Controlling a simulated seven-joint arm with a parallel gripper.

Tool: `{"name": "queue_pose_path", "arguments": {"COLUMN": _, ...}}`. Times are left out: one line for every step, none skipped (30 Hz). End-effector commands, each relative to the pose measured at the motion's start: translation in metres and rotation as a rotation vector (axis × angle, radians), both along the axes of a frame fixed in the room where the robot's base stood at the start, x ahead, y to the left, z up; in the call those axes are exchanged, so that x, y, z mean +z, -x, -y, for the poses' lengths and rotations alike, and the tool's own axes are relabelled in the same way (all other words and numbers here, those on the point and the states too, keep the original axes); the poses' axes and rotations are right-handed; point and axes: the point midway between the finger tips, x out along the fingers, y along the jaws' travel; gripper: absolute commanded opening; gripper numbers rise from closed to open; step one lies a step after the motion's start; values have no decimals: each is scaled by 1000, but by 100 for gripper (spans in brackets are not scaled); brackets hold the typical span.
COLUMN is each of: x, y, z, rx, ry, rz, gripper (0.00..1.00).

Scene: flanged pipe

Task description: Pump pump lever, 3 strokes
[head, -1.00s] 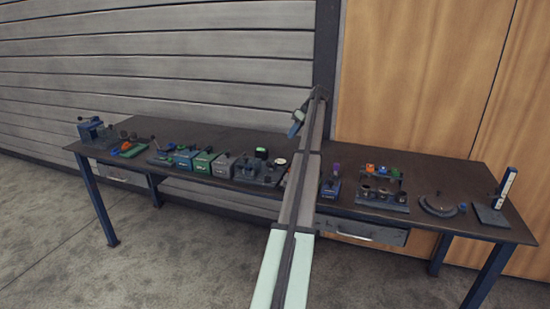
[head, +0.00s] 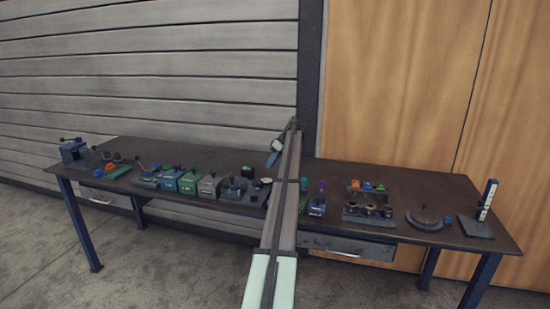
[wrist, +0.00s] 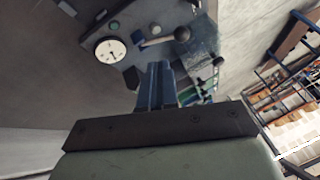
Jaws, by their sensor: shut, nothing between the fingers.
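In the wrist view, a lever (wrist: 160,41) with a dark ball knob lies across a grey base plate; it looks like the pump lever. A white-faced round gauge (wrist: 110,50) sits beside it on the same plate. My gripper's blue fingers (wrist: 156,82) are together and empty, below the lever in the picture and apart from it. In the head view, my gripper (head: 272,158) hangs above the middle of the bench. The grey pump unit (head: 238,190) stands just left of my arm there; its lever is too small to make out clearly.
A dark bench (head: 150,152) holds several fixtures along its front: a green box (head: 187,182), a grey box (head: 209,186), a rack of dark cups (head: 368,211), a curved dial (head: 424,219) and an upright scale (head: 488,200). The bench's rear strip is mostly clear.

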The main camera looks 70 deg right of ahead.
Motion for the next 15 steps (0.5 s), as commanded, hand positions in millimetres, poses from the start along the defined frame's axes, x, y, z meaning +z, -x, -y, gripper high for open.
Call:
{"name": "queue_pose_path", "arguments": {"x": -8, "y": -5, "z": -3, "rx": 1, "ry": -2, "rz": 0, "gripper": 0}}
{"name": "queue_pose_path", "arguments": {"x": -13, "y": -8, "z": -4, "rx": 2, "ry": -1, "rz": 0, "gripper": 0}}
{"name": "queue_pose_path", "arguments": {"x": -19, "y": -12, "z": -5, "rx": 2, "ry": -1, "rz": 0, "gripper": 0}}
{"name": "queue_pose_path", "arguments": {"x": -23, "y": -14, "z": -6, "rx": 2, "ry": -1, "rz": 0, "gripper": 0}}
{"name": "queue_pose_path", "arguments": {"x": -28, "y": -17, "z": -7, "rx": 2, "ry": -1, "rz": 0, "gripper": 0}}
{"name": "queue_pose_path", "arguments": {"x": -33, "y": -20, "z": -8, "rx": 1, "ry": -2, "rz": 0, "gripper": 0}}
{"name": "queue_pose_path", "arguments": {"x": -37, "y": -22, "z": -9, "rx": 1, "ry": -2, "rz": 0, "gripper": 0}}
{"name": "queue_pose_path", "arguments": {"x": -39, "y": -23, "z": -13, "rx": 2, "ry": -1, "rz": 0, "gripper": 0}}
{"name": "queue_pose_path", "arguments": {"x": -42, "y": -26, "z": -18, "rx": 2, "ry": -1, "rz": 0, "gripper": 0}}
{"name": "queue_pose_path", "arguments": {"x": -44, "y": -28, "z": -21, "rx": 1, "ry": 0, "rz": -1, "gripper": 0}}
{"name": "queue_pose_path", "arguments": {"x": -45, "y": -29, "z": -23, "rx": 1, "ry": 0, "rz": 0, "gripper": 0}}
{"name": "queue_pose_path", "arguments": {"x": -48, "y": -31, "z": -26, "rx": 1, "ry": 0, "rz": 0, "gripper": 0}}
{"name": "queue_pose_path", "arguments": {"x": -49, "y": -33, "z": -27, "rx": 1, "ry": 0, "rz": 0, "gripper": 0}}
{"name": "queue_pose_path", "arguments": {"x": -51, "y": -34, "z": -29, "rx": 1, "ry": 0, "rz": 0, "gripper": 0}}
{"name": "queue_pose_path", "arguments": {"x": -52, "y": -36, "z": -31, "rx": 1, "ry": 0, "rz": 0, "gripper": 0}}
